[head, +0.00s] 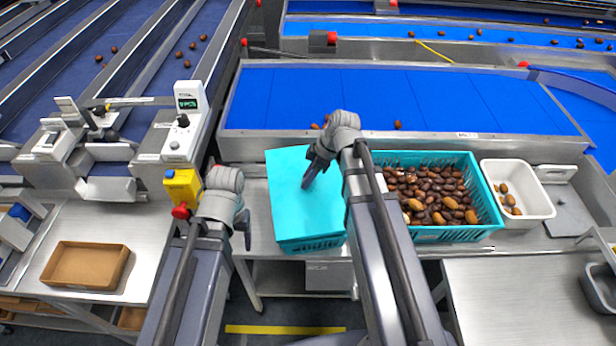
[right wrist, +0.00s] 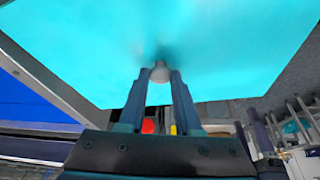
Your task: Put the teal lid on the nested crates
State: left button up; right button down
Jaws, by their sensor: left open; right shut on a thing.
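The teal lid (head: 287,180) is a flat bright panel over the teal nested crates (head: 318,246), whose slatted front edge shows below it. I cannot tell whether the lid rests on the rim or hangs just above it. My right gripper (head: 306,185) is over the lid and shut on its pale knob. My left gripper (head: 246,230) is open and empty, left of the crates.
A teal crate full of dates (head: 450,234) stands to the right, partly behind my right arm. A white bin (head: 532,203) holds a few dates. A yellow box with a red button (head: 184,186) stands left. A brown tray (head: 86,286) lies on the left table. Blue belts run behind.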

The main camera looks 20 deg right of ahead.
jog(key=shift+f+b, duration=0.5)
dwell(0.3)
jog(key=shift+c, duration=0.6)
grip_release()
jog(key=shift+r, duration=0.15)
notch_tip(320, 180, up, 7)
jog(key=p, duration=0.7)
dwell(0.5)
